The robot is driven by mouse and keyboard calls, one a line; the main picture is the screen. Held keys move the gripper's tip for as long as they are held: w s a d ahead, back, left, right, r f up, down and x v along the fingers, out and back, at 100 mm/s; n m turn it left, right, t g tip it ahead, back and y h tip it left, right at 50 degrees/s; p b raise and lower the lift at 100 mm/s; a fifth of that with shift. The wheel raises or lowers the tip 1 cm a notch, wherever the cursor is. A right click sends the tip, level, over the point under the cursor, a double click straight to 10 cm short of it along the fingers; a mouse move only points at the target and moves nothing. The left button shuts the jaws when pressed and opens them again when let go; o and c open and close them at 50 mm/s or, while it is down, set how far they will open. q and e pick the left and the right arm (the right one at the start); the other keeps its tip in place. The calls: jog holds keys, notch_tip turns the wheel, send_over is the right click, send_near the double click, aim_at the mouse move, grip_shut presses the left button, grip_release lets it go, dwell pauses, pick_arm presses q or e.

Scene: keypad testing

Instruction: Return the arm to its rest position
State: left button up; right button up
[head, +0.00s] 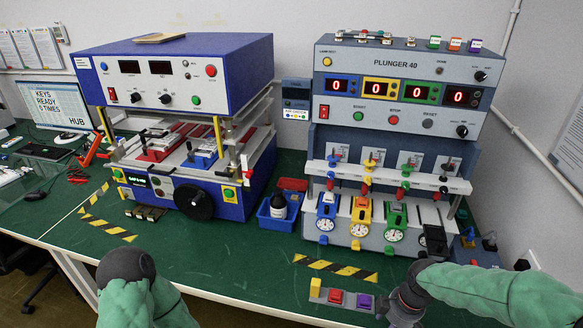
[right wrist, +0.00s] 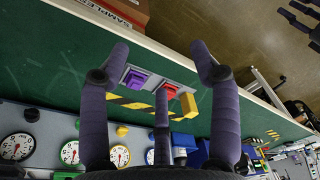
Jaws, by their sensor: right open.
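My right arm reaches in from the right in the head view. Its dark gripper (head: 402,304) is over the table's front edge, just right of a small row of keys. In the right wrist view the gripper (right wrist: 159,52) has its fingers spread, with nothing between the tips. The row has a yellow block (head: 315,287), a red key (head: 335,296) and a purple key (head: 364,301). The purple (right wrist: 136,78) and red (right wrist: 168,90) keys show beyond the fingers in the wrist view. My left arm (head: 140,290) shows at the bottom left; its gripper is not visible.
The Plunger 40 tester (head: 395,70) stands behind the right arm, with several dials along its front. A blue press machine (head: 175,75) stands left of it. A blue bin (head: 278,212) lies between them. The green table (head: 225,265) is clear at front centre.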

jog(key=s+a+f+m+y, duration=0.2)
jog(key=a+f+m, duration=0.3)
jog(key=a+f, duration=0.6)
jog(key=s+a+f+m, duration=0.4)
jog(key=s+f+m, duration=0.3)
jog(key=f, duration=0.6)
jog(key=shift+s+a+m+y, duration=0.2)
jog(key=shift+s+m+y, duration=0.15)
jog(key=shift+s, duration=0.25)
